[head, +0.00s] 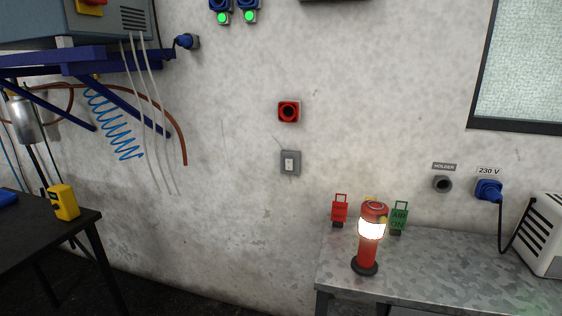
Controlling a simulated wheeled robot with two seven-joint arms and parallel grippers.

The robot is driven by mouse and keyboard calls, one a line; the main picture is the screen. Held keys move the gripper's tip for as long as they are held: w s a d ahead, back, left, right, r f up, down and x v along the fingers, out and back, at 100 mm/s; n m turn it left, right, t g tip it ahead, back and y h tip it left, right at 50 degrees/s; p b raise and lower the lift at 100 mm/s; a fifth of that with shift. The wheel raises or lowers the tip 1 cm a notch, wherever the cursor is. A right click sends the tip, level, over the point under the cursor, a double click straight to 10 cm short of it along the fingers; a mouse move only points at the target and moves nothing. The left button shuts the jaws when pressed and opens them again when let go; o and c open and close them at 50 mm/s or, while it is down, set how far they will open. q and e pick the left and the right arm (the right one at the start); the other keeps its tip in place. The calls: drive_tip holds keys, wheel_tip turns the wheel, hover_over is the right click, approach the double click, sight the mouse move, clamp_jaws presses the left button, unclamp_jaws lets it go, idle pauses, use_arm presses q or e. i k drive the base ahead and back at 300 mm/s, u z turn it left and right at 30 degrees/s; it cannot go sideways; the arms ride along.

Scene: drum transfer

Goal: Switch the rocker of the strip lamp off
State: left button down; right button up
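A grey wall plate (290,170) with a small white rocker (289,163) is on the wall near the middle of the head view. The rocker is too small to tell which way it is tipped. No label naming it shows. I cannot make out a strip lamp; only the lower edge of a dark object (335,1) shows at the top of the picture. Neither of my grippers is in view.
A red socket (289,111) is above the plate. A metal table (440,268) at right bears a lit red lamp (366,257), red and green tags and a white box. A dark table (35,225) is at left.

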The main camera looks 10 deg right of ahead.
sight(289, 163)
drive_tip(key=z, duration=0.6)
drive_tip(key=i, duration=1)
drive_tip(key=z, duration=0.9)
